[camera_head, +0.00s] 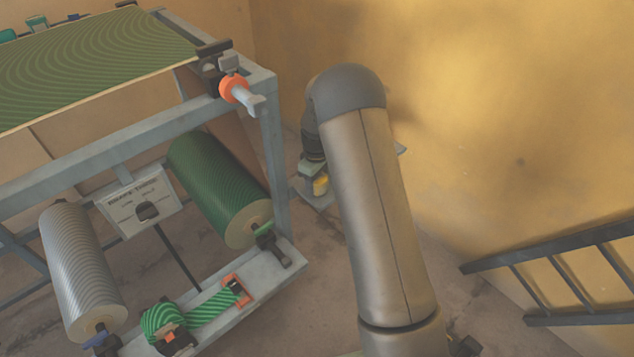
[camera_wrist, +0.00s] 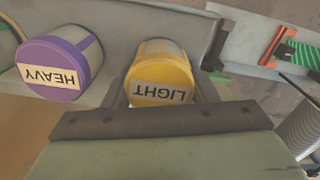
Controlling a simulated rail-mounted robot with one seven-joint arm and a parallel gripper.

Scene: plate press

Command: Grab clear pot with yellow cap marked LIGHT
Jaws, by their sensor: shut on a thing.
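The clear pot with a yellow cap marked LIGHT (camera_wrist: 160,82) is in the middle of the wrist view, its label upside down. My gripper (camera_wrist: 166,98) is shut on this pot. The dark bar across the bottom of the wrist view hides its near side. In the head view the yellow cap (camera_head: 320,186) shows small, just below my wrist, beside the arm. My fingers are mostly hidden there, and I cannot tell whether the pot rests on the shelf.
A pot with a purple cap marked HEAVY (camera_wrist: 60,70) stands left of the yellow one in the wrist view. The press frame (camera_head: 272,150), with a green roller (camera_head: 215,185) and a grey roller (camera_head: 75,262), stands left of my arm. A dark railing (camera_head: 560,250) is at right.

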